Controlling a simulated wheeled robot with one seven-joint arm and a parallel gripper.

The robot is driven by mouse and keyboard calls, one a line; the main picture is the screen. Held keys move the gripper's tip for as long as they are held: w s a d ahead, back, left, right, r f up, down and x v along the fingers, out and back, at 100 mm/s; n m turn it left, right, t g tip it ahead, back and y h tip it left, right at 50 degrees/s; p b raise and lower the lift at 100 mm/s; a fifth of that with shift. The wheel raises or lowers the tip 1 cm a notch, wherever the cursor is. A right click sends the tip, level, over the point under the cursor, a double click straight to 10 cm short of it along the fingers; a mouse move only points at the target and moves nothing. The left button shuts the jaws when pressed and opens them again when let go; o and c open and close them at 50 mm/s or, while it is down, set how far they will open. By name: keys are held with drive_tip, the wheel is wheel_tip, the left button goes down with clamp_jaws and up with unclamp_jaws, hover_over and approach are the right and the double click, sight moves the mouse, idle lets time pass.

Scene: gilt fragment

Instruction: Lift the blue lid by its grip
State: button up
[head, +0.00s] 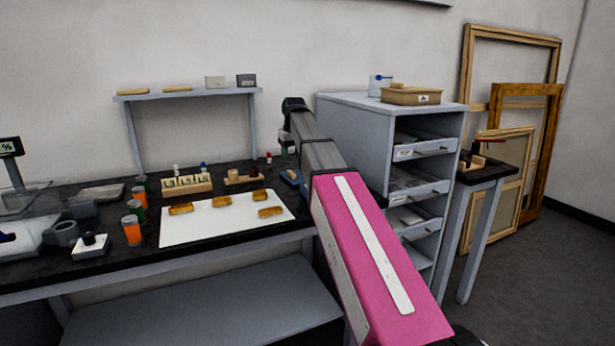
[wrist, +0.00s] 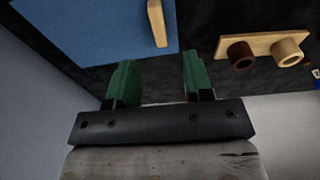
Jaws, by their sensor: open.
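The blue lid (wrist: 90,30) fills the upper left of the wrist view. Its pale wooden grip (wrist: 156,22) is a short bar near the lid's right side. In the head view the lid (head: 291,175) shows as a small blue patch on the black bench, partly hidden behind my arm. My gripper (wrist: 157,80) has two green fingers, spread apart and empty. In the wrist view the grip lies above the gap between the fingertips, apart from them.
A wooden holder (wrist: 262,47) with a dark and a pale ring is right of the lid in the wrist view.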

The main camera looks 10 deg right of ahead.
sight(292, 172)
drive_tip(key=f, duration=0.7)
drive_tip(key=shift+w+f, duration=0.25)
drive_tip(key=shift+w, duration=0.1)
clamp_jaws()
